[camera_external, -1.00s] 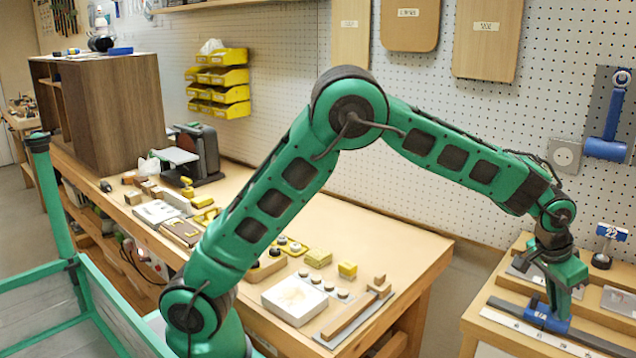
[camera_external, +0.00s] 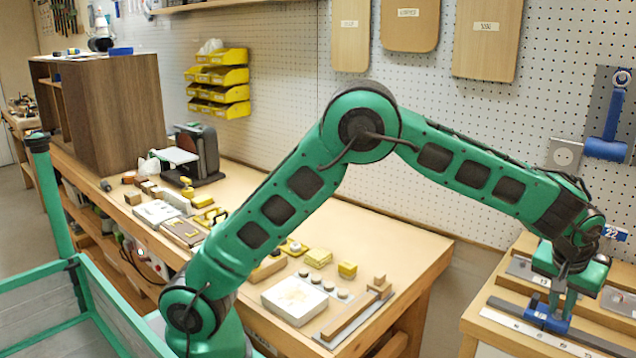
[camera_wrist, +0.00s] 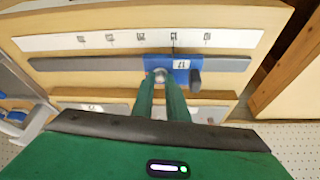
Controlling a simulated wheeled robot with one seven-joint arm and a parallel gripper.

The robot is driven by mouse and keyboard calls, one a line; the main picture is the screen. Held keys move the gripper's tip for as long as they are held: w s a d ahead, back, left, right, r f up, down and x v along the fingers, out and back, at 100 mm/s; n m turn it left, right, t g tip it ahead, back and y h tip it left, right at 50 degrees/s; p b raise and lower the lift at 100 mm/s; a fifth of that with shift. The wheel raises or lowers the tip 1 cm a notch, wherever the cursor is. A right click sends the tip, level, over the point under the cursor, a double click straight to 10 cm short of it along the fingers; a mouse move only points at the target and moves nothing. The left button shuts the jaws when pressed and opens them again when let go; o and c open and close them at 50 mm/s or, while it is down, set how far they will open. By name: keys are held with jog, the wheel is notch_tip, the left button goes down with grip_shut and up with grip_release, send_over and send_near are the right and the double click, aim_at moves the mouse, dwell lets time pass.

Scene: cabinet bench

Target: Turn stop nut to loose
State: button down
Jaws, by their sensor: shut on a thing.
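The blue stop block (camera_external: 545,320) sits on the grey rail (camera_external: 590,339) on the wooden bench at the right; in the wrist view the stop block (camera_wrist: 181,75) has a white number label. A small silvery stop nut (camera_wrist: 160,77) shows on the block between my fingertips. My gripper (camera_external: 562,307) points down over the block. In the wrist view my gripper (camera_wrist: 161,84) is shut on the nut, with one finger on each side. The fingers partly hide the nut. A dark knob (camera_wrist: 195,80) stands on the block just right of the fingers.
A white scale strip (camera_wrist: 100,41) with number marks runs along the rail. A blue-topped stand marked 22 (camera_external: 612,233) is behind my wrist. A blue tool (camera_external: 606,135) hangs on the pegboard. The left workbench (camera_external: 405,240) holds several small parts.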

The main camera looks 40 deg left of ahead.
jog(key=shift+w+a+r, duration=0.1)
jog(key=shift+w, duration=0.15)
jog(key=c, duration=1.7)
grip_release()
jog(key=shift+c, duration=0.2)
jog(key=shift+s, duration=0.1)
jog(key=v, duration=1)
jog(key=shift+r, duration=0.25)
jog(key=shift+s, duration=0.1)
